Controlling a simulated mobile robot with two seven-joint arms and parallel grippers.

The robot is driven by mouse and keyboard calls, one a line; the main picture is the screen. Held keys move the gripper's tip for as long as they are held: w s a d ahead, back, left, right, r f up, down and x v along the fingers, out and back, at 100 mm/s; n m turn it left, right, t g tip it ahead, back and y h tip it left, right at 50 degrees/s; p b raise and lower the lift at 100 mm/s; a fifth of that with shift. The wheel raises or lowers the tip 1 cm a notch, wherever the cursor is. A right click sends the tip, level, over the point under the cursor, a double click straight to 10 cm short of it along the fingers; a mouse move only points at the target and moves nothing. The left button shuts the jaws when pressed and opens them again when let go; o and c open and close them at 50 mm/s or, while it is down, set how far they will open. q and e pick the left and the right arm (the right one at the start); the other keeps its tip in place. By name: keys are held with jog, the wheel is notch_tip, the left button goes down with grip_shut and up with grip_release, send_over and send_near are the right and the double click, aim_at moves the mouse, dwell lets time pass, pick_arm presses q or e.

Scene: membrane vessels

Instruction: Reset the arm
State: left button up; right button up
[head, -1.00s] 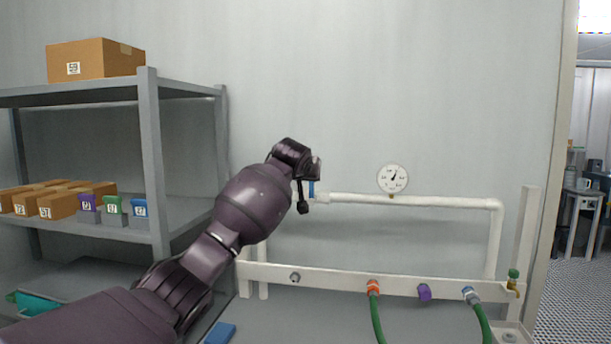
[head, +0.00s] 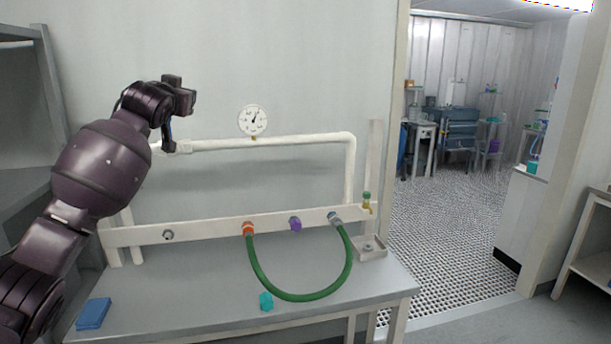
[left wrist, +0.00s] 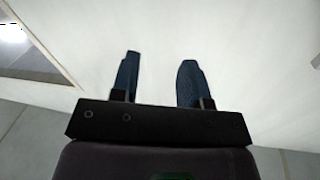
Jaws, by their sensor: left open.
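My left arm comes in from the left in the head view, bent upward in front of the wall. Its gripper (head: 170,126) is near the left end of the white pipe (head: 270,144); whether it touches the pipe cannot be told. In the left wrist view the two blue fingers of my left gripper (left wrist: 160,82) stand apart with nothing between them, facing a pale surface. My right gripper is not in view.
A bench (head: 190,290) carries a white rail (head: 200,229) with fittings, a looped green hose (head: 300,297), a teal piece (head: 266,301) and a blue block (head: 93,313). A gauge (head: 252,121) tops the pipe. A doorway opens onto grated floor (head: 440,230) at right.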

pick_arm(q)
jog(key=s+d+f+m+h, duration=0.15)
jog(key=s+f, duration=0.35)
jog(key=f, duration=0.5)
jog(key=s+d+f+m+h, duration=0.15)
jog(key=s+f, duration=0.25)
jog(key=f, duration=0.7)
jog(key=s+d+f+h, duration=0.1)
jog(key=s+d+f, duration=0.3)
jog(key=f, duration=0.6)
jog(key=s+a+f+n+g+y, duration=0.1)
jog(key=s+a+f+n+g, duration=0.1)
jog(key=s+f, duration=1.3)
jog(key=s+a+f+n+g+y, duration=0.2)
jog(key=s+a+f+g, duration=0.1)
jog(key=s+f, duration=1.2)
jog(key=s+g, duration=0.1)
jog(key=s, duration=0.5)
jog(key=shift+s+a+f+n+g+y, duration=0.2)
jog(key=shift+a+f+n+g+y, duration=0.1)
jog(key=shift+f, duration=0.1)
